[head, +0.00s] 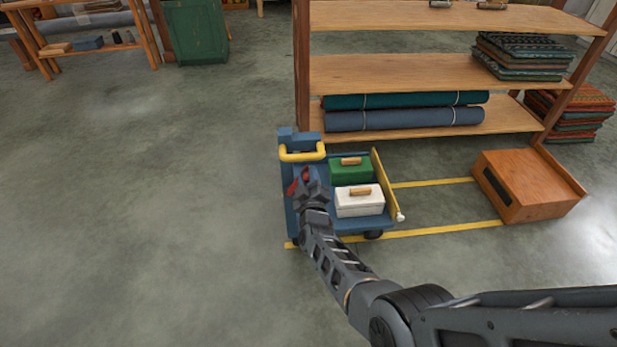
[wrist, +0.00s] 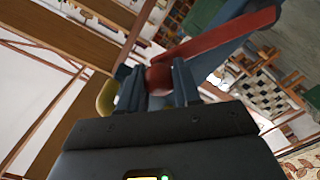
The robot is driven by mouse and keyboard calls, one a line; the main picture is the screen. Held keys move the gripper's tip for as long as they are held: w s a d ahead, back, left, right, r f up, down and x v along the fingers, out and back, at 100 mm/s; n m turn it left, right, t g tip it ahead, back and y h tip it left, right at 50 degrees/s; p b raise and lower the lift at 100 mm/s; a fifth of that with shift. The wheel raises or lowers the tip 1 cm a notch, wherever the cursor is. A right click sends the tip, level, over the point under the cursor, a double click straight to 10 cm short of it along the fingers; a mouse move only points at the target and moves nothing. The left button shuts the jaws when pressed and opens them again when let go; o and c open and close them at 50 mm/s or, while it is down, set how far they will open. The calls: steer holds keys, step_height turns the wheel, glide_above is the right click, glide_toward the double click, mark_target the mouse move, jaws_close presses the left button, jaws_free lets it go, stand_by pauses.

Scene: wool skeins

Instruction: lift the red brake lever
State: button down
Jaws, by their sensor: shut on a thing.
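The red brake lever (head: 294,187) is on the blue cart (head: 288,215), at its left end below the yellow handle (head: 303,153). In the wrist view the lever (wrist: 220,36) runs from upper right down to a red end between the two fingers. My gripper (head: 307,179) is shut on that end; its fingers also show in the wrist view (wrist: 158,82). My gripper hides part of the lever and of the cart's upright in the head view.
On the cart are a green box (head: 351,171) and a white box (head: 359,201), right of my gripper. A wooden shelf (head: 420,70) with rolled fabric stands behind. Yellow lines (head: 440,231) and an orange wooden box (head: 522,190) lie to the right. The floor at left is clear.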

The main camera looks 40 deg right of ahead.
steer(key=c, duration=0.8)
jaws_free()
steer(key=shift+w+a, duration=0.1)
steer(key=p+v, duration=0.4)
steer(key=v, duration=0.3)
steer(key=shift+r, duration=0.15)
steer(key=shift+s+a, duration=0.2)
steer(key=shift+s, duration=0.15)
